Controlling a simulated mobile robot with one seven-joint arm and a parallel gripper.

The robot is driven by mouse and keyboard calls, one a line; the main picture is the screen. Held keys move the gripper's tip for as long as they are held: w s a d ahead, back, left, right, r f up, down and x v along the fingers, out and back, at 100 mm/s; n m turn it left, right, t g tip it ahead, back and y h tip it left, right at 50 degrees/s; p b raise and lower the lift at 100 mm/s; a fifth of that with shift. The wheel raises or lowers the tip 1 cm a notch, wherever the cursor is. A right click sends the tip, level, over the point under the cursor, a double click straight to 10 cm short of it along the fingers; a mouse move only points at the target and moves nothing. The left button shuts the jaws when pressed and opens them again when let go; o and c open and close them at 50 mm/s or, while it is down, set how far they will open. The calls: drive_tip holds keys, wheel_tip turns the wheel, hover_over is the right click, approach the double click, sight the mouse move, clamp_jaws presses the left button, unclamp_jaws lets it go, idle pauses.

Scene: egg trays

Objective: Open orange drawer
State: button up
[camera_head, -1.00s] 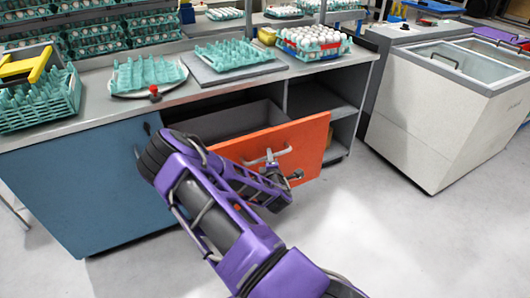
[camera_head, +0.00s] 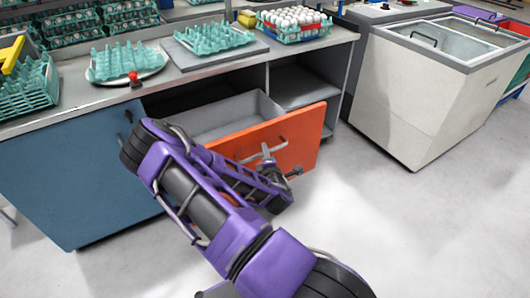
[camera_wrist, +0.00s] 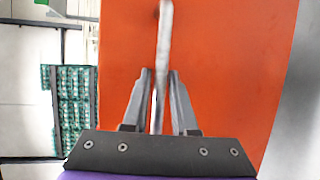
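The orange drawer (camera_head: 300,140) stands pulled out from the workbench, and its grey inside (camera_head: 225,115) shows empty where visible. Its orange front fills much of the wrist view (camera_wrist: 225,60). The drawer's pale bar handle (camera_head: 281,144) runs across the front. In the wrist view the handle (camera_wrist: 164,35) passes between the two fingers of my gripper (camera_wrist: 161,75). In the head view my gripper (camera_head: 268,154) is at the handle, and my purple arm hides the drawer front's left part.
A blue cabinet door (camera_head: 75,170) is left of the drawer, with open grey shelves (camera_head: 300,85) to the right. Egg trays (camera_head: 212,37) stand on the worktop above. A white chest freezer (camera_head: 415,95) stands at right. The floor before the drawer is clear.

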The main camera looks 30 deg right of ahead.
drive_tip(key=shift+o, duration=1.2)
drive_tip(key=p+v, duration=0.4)
drive_tip(key=v, duration=1.3)
drive_tip(key=shift+s+a, duration=0.15)
drive_tip(key=shift+s, duration=0.05)
drive_tip(key=shift+w, duration=0.1)
